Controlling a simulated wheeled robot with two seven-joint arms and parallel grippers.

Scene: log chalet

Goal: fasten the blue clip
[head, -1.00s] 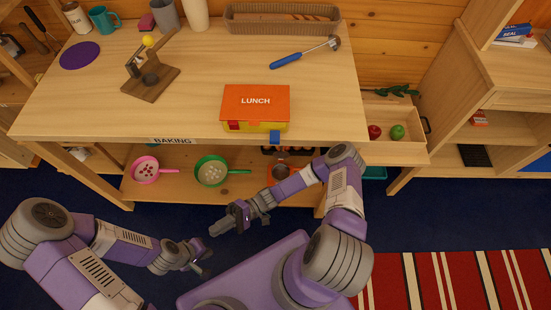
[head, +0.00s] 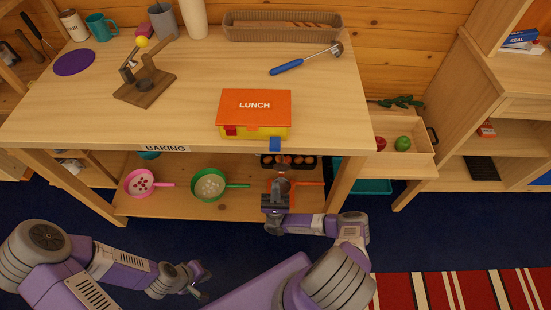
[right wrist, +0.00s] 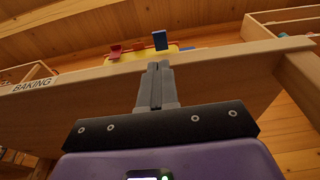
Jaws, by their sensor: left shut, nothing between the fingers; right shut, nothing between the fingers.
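The lunch box (head: 256,106) sits near the table's front edge, with an orange lid and yellow body. Its blue clip (head: 275,144) sticks out from the front right, past the table edge. In the right wrist view the blue clip (right wrist: 160,40) stands out above the edge, just beyond my fingertips. A red clip (head: 231,130) lies against the box's front left. My right gripper (head: 278,184) is shut and empty, in front of and below the table edge, under the clip; its shut fingers (right wrist: 157,68) point toward it. My left gripper (head: 204,282) is shut and empty, low at the front left.
The table's front edge (right wrist: 200,62) lies between my right gripper and the box. A lower shelf (head: 245,205) holds pans and a dark tray of eggs. An open drawer (head: 408,160) with fruit juts out at right. A wooden catapult-like thing (head: 146,80) stands left.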

